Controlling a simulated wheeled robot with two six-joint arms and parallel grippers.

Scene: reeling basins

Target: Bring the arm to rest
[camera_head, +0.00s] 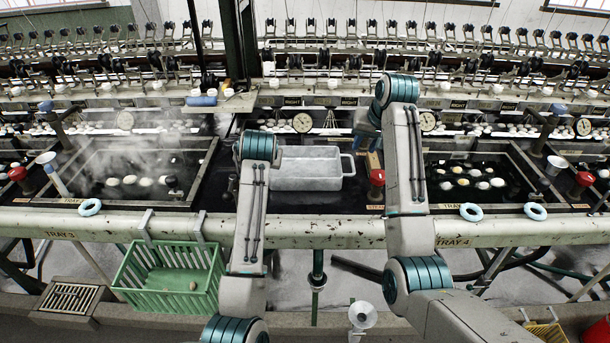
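My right arm rises from the lower right to a teal-banded joint at the centre right. My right gripper (367,137) is a small dark shape behind that arm, over the bench near the white tub; its fingers are mostly hidden. My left arm stands left of the centre, its teal-banded joint in front of the tub's left side. The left gripper is mostly hidden behind that arm; only a small dark part shows beside it. I cannot tell whether either gripper is open or shut, and I see nothing held.
The white tub (306,170) sits between two dark water basins with floating cocoons. A red-topped post (377,184) stands close to my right arm. A green basket (168,290) hangs on the front rail (330,232). Pale blue rings (471,212) lie on the rail. Reeling machinery fills the back.

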